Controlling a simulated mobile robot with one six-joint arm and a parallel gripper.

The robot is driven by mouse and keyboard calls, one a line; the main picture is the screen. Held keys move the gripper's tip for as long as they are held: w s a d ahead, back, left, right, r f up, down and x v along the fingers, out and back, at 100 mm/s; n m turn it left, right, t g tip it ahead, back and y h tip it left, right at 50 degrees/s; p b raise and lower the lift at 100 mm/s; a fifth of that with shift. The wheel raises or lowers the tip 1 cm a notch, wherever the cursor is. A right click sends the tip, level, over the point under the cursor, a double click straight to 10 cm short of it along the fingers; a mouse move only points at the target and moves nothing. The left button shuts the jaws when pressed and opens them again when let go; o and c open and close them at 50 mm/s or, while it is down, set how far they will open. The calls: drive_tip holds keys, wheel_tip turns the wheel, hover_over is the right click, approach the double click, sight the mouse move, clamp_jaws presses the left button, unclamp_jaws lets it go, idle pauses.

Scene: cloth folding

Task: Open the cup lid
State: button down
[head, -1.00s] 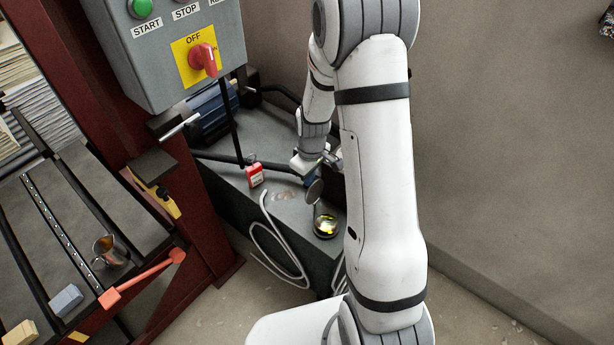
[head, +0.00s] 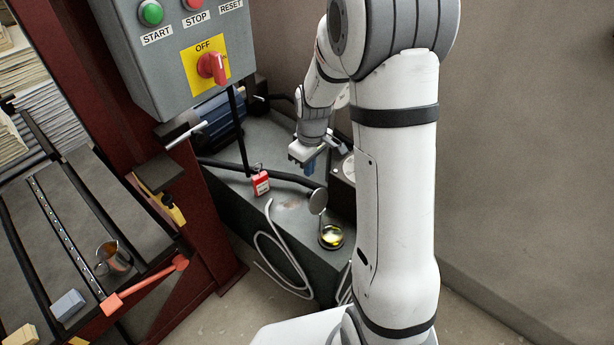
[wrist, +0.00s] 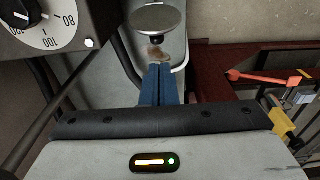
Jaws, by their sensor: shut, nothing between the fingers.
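The cup (head: 331,237) is a small round dark container with a yellow glint inside, on the grey ledge. Its round grey lid (head: 317,202) stands raised at the cup's rear left edge, so the cup's top is uncovered. In the wrist view the lid (wrist: 158,18) is a pale disc at the top, and the cup's inside is hidden. My gripper (head: 310,168) is above and behind the lid, apart from it in the head view. Its blue fingers, seen also in the wrist view (wrist: 157,70), are shut together with nothing between them.
A red tagged padlock (head: 261,184) lies left of the cup. A dial box (wrist: 48,22) is close on the left in the wrist view. A control box (head: 185,50) and red frame stand at left. A metal jug (head: 113,257) sits on the rack.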

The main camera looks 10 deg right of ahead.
drive_tip(key=shift+s+d+r, duration=0.15)
drive_tip(key=shift+s+r, duration=0.05)
drive_tip(key=shift+r, duration=0.45)
drive_tip(key=shift+s+d+r, duration=0.1)
drive_tip(key=shift+s+r, duration=0.05)
drive_tip(key=shift+r, duration=0.5)
